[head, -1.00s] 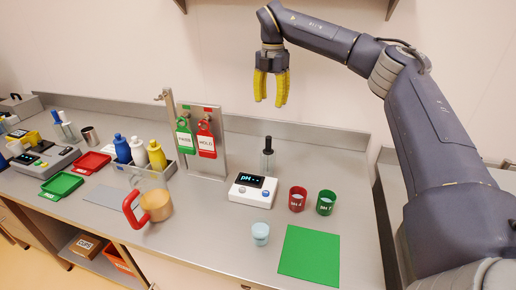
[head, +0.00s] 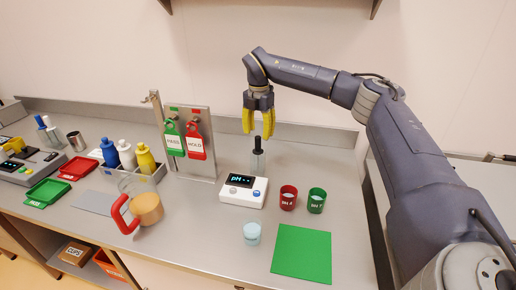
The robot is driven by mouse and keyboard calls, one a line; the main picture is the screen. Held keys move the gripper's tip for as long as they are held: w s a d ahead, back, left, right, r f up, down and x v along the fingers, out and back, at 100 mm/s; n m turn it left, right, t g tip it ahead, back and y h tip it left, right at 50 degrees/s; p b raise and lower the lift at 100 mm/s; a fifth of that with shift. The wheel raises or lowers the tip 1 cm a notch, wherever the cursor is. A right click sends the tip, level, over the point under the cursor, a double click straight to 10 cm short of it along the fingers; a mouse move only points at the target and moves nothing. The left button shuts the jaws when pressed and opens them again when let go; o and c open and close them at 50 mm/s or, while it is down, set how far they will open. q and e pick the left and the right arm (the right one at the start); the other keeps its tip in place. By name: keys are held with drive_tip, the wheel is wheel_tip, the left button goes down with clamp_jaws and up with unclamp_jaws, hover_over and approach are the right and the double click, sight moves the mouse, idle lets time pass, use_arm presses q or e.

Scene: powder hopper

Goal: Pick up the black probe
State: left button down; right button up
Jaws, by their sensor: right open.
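The black probe (head: 257,145) stands upright in a clear holder (head: 257,163) behind the white pH meter (head: 243,191). My right gripper (head: 258,133), with yellow fingers pointing down, is open and empty. In the head view its fingertips show just above the top of the probe, with the probe's top roughly between them. I cannot tell the exact depth between them. My left gripper is not in view.
A red cup (head: 288,198) and a green cup (head: 317,201) stand right of the meter. A pale blue cup (head: 252,233) and a green mat (head: 303,254) are in front. A tag stand (head: 203,170) rises left of the probe. A handled jug (head: 147,208) stands front left.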

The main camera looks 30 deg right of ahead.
sight(258, 155)
drive_tip(key=shift+f, duration=2.6)
clamp_jaws()
